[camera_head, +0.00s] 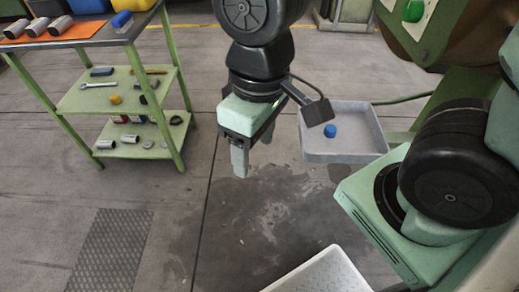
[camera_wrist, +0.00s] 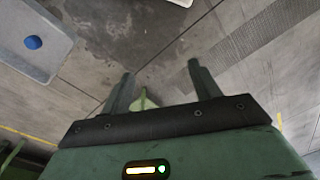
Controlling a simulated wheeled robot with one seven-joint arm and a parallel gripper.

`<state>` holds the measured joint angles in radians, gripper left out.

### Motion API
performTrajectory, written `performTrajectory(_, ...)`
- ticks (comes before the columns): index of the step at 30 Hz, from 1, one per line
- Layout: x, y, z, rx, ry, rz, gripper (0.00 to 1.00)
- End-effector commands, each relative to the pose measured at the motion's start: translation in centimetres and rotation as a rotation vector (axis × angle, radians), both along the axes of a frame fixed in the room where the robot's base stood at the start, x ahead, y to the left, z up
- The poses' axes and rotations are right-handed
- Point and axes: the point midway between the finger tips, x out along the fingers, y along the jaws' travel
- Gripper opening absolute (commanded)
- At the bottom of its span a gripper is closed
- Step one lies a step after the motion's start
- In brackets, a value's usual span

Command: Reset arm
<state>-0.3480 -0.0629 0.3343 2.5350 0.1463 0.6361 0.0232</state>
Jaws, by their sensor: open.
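My gripper (camera_head: 246,150) hangs down from my arm over bare concrete floor, between the green shelf table and a grey tray. In the wrist view my gripper (camera_wrist: 160,82) shows two fingers set well apart, with only floor and a small green piece seen between them. It is open and holds nothing. My arm above it is partly cut off by the top edge of the head view.
A grey tray (camera_head: 347,157) holding a blue round piece (camera_head: 330,131) is to the right of my gripper. A green shelf table (camera_head: 150,80) with tools and metal parts stands at left. A white tray (camera_head: 318,278) is at the bottom. Floor in the middle is clear.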

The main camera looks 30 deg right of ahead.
Motion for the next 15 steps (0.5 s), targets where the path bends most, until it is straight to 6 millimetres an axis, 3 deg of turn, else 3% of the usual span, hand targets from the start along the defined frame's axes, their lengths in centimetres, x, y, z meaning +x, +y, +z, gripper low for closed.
performTrajectory(1, -1.2, 0.3, 0.3, -0.010, -0.012, 0.063, 0.62)
performTrajectory(4, -2.3, 0.5, 0.5, -0.021, -0.023, 0.124, 0.62)
performTrajectory(15, -2.3, 0.5, 0.9, -0.022, -0.023, 0.128, 0.62)
